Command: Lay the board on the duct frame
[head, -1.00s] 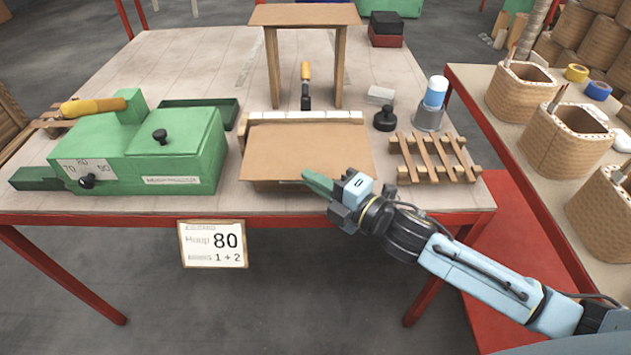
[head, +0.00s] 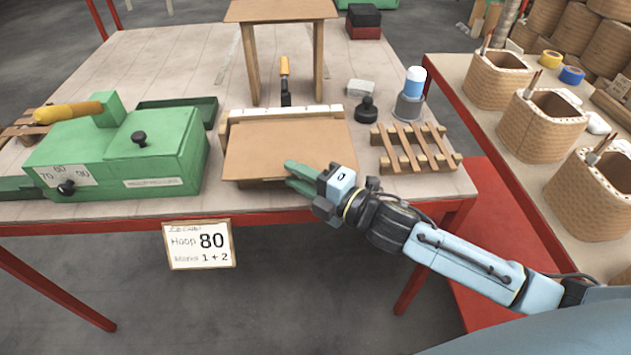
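The board (head: 290,140) is a flat brown sheet. It lies near the table's front edge, with a pale strip along its back edge. A slatted wooden frame (head: 416,148), which looks like the duct frame, lies flat to its right with nothing on it. My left gripper is out of view.
A green machine (head: 165,160) with a yellow handle stands left of the board. A wooden stand (head: 280,12) rises behind it.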

